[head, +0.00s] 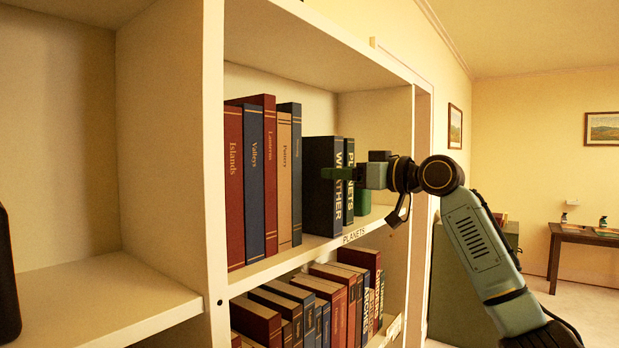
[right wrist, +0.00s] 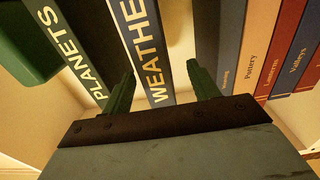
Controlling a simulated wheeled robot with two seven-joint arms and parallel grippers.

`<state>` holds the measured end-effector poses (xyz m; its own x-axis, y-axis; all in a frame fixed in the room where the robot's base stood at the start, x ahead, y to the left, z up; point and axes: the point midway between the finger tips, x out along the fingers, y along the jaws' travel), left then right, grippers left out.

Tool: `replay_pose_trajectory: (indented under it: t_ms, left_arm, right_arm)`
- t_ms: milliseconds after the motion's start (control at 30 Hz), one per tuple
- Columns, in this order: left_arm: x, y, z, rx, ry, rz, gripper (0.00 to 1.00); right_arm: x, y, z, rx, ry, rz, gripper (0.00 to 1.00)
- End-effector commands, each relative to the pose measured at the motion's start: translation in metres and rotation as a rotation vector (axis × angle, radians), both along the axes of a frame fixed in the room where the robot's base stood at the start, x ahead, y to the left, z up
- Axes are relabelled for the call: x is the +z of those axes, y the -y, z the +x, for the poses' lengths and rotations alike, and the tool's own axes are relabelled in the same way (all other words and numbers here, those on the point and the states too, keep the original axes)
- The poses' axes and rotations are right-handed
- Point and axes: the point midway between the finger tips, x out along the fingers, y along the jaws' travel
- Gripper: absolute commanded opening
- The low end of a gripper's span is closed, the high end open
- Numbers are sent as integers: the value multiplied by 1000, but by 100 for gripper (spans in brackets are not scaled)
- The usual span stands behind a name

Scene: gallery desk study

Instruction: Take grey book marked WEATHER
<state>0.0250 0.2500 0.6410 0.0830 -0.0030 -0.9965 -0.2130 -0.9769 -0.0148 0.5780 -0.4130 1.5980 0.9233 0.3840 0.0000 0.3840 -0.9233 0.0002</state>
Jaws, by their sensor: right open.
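The dark grey book marked WEATHER (head: 322,205) stands upright on the middle shelf, its spine facing out. It also shows in the right wrist view (right wrist: 138,22). My right gripper (head: 340,174) is open at the spine, with nothing held. In the right wrist view its two green fingers lie on either side of the WEATHER spine, the left one near the gap beside PLANETS. I cannot tell whether the fingers reach past the spine or touch the book. The gripper hides part of the lettering in the head view. My left gripper is not in view.
Several books, ending with a dark blue one (head: 290,140), stand to the left across a gap. The shelf edge (head: 300,254) carries a PLANETS label. More books fill the shelf below.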

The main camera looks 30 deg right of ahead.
Motion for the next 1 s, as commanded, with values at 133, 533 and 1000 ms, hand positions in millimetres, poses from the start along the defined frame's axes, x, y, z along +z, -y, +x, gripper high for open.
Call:
replay_pose_trajectory:
  t_ms: [133, 533, 1000]
  left_arm:
    - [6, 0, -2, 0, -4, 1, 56]
    - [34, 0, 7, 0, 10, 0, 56]
    - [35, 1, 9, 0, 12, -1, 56]
  right_arm:
    - [1, -6, 13, 0, 1, 0, 60]
    - [-7, -18, 58, -1, 0, 3, 60]
    - [-10, -20, 65, -2, 0, -1, 42]
